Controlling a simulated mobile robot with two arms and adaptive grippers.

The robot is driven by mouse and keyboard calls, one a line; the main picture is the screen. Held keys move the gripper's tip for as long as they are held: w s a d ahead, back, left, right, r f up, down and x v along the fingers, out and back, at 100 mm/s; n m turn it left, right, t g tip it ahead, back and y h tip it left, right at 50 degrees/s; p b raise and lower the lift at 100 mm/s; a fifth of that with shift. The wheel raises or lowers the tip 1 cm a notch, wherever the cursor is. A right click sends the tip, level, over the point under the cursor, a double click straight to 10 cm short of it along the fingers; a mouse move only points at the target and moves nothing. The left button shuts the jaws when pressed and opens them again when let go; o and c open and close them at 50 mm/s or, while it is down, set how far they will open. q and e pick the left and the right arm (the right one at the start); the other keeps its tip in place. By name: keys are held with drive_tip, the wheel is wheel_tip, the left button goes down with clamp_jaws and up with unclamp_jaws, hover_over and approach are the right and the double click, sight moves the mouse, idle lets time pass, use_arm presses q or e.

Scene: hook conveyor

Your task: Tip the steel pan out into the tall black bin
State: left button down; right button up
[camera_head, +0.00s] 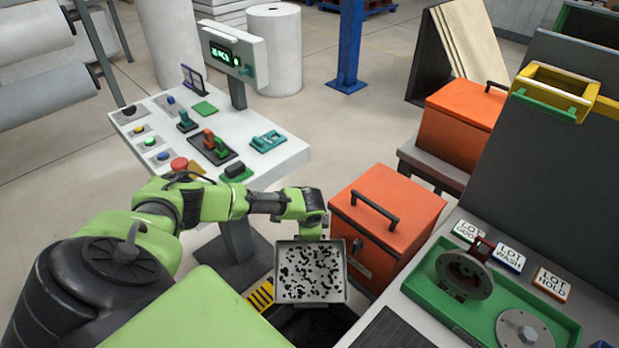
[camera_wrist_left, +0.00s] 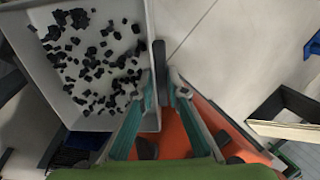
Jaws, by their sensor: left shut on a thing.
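The steel pan (camera_head: 311,299) is a shallow, square, pale metal tray with many small black bits spread over its floor. It looks roughly level. My left gripper (camera_head: 313,238) is shut on the pan's far edge in the head view. In the left wrist view, its teal fingers (camera_wrist_left: 158,85) close at the right side of the pan (camera_wrist_left: 100,113). The tall black bin (camera_head: 325,328) shows as a dark opening below the pan, partly hidden by it. A yellow and black striped marking (camera_head: 260,297) lies beside it. My right gripper is not in view.
An orange box (camera_head: 385,210) with a black handle stands right behind the pan. A white control desk (camera_head: 150,125) is at the left. A bench with a green tray (camera_head: 420,285) holding metal parts is at the right. A second orange box (camera_head: 460,120) stands further back.

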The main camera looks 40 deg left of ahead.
use_arm(q)
drive_tip(key=shift+s+d+r+t+y, duration=0.2)
drive_tip(key=shift+r+t, duration=0.1)
drive_tip(key=shift+r, duration=0.1)
drive_tip(key=shift+s+d+r+t+y, duration=0.1)
drive_tip(key=shift+d+r+t+y, duration=0.1)
drive_tip(key=shift+r+t, duration=0.15)
drive_tip(key=shift+s+d+r+t+y, duration=0.2)
drive_tip(key=shift+s+d+t+y, duration=0.2)
drive_tip(key=shift+s+d, duration=0.3)
drive_tip(key=shift+s, duration=0.15)
drive_tip(key=s+d+r+t+y+b, duration=0.3)
drive_tip(key=s+d+r+t+y, duration=0.1)
drive_tip(key=s+d+t+y, duration=0.1)
drive_tip(key=shift+s+d+r+t, duration=0.15)
drive_tip(key=shift+s+d+t, duration=0.4)
drive_tip(key=shift+s+d, duration=0.7)
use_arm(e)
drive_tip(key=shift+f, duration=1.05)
use_arm(q)
drive_tip(key=shift+s+a, duration=0.25)
drive_tip(key=shift+a, duration=0.05)
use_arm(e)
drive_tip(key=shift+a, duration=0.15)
